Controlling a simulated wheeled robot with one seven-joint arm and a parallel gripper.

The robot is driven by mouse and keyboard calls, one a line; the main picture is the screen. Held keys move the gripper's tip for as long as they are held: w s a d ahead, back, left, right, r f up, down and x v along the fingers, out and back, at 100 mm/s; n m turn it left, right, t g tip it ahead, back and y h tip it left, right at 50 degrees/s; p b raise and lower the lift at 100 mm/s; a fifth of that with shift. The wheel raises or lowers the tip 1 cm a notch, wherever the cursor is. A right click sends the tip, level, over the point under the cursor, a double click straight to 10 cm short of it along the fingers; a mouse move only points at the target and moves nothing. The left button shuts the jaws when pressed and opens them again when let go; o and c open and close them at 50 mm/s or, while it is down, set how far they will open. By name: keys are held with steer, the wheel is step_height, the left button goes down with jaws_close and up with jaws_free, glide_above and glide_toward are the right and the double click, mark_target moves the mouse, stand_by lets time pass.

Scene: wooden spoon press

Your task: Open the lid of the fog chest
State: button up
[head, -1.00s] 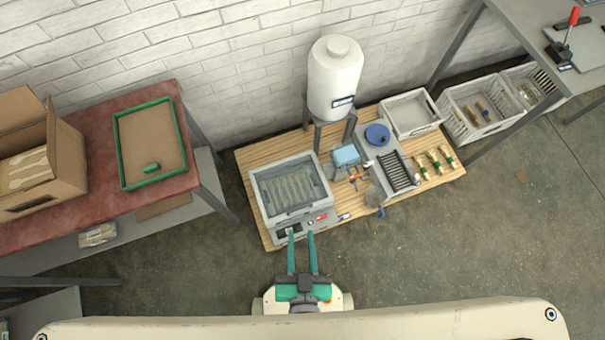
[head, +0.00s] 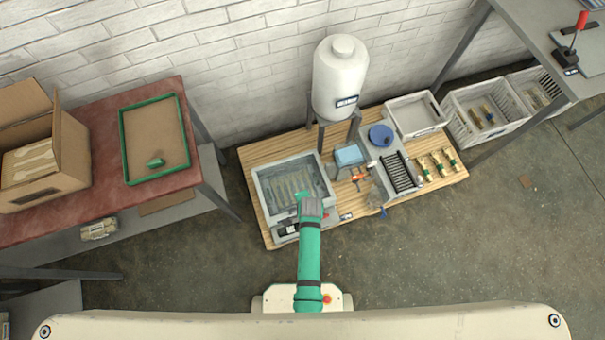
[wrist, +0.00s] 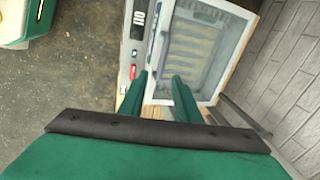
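The fog chest (head: 262,207) is a grey box at the left end of the wooden table, and its clear lid (head: 283,172) is down. Rows of spoons show dimly through the lid. In the wrist view the fog chest (wrist: 132,42) lies ahead, with a dark bar handle (wrist: 153,52) along the lid's near edge and a front panel with a label and a red part. My gripper (wrist: 160,77) is open, with its two green fingers apart and nothing seen between them. The fingertips look close to the handle; contact cannot be told. In the head view my arm hides the chest's front right corner.
A white tank (head: 340,78) stands on legs behind the chest. A blue box (head: 349,156), a blue round dish (head: 381,135) and a slotted rack (head: 400,172) are to the right. A red-topped bench (head: 75,215) stands at the left. The floor in front is mostly clear.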

steer(key=shift+m+g, duration=0.4)
steer(key=shift+g, duration=0.1)
steer(key=shift+w+a+f, duration=0.15)
steer(key=shift+w+f, duration=0.4)
steer(key=shift+f, duration=1.25)
steer(key=shift+w+a+f, duration=0.2)
steer(key=shift+w+f, duration=0.35)
steer(key=shift+f, duration=1.3)
steer(key=shift+w+a+f, duration=0.15)
steer(key=shift+w+f, duration=0.4)
steer(key=shift+f, duration=1.25)
steer(key=shift+c, duration=0.6)
jaws_close()
